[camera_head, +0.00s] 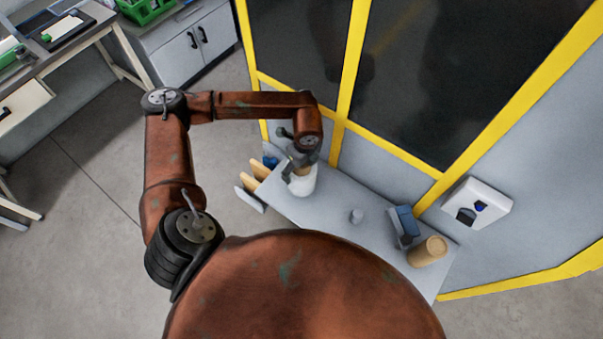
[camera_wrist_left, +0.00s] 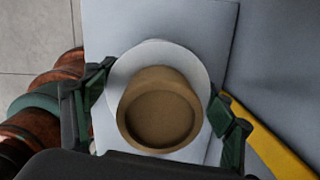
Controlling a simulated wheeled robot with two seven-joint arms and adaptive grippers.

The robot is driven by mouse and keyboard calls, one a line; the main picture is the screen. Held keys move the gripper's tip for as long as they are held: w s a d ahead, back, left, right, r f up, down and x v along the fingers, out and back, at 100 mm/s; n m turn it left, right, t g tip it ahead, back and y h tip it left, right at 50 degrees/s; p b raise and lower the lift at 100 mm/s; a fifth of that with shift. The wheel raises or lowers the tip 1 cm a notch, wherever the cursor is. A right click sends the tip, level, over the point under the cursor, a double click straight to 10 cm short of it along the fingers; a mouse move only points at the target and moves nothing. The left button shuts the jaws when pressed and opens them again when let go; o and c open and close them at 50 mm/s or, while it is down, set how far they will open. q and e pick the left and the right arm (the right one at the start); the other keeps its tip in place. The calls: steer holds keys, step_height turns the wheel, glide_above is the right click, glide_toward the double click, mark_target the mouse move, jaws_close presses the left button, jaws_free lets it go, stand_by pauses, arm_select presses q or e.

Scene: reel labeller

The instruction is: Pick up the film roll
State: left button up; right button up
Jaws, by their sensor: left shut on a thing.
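The film roll (camera_head: 303,184) is white with a brown core, and is upright at the far left part of the grey shelf (camera_head: 333,212). My left gripper (camera_head: 298,162) comes down over its top and is shut on it. In the left wrist view the white film roll (camera_wrist_left: 152,56) lies between the two green-and-black fingers, with its hollow brown core (camera_wrist_left: 160,112) facing the camera. The gripper hides part of the roll in the head view. I cannot tell whether its base touches the shelf. My right gripper is not in view.
A tan cylinder (camera_head: 428,251) and a blue-grey device (camera_head: 404,225) are at the shelf's right end. Tan pieces (camera_head: 256,176) are beside the roll. A yellow-framed dark panel (camera_head: 347,75) rises behind.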

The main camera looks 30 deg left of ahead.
arm_select(q)
steer(key=c, duration=0.8)
steer(key=shift+c, duration=0.6)
steer(key=shift+r, duration=0.25)
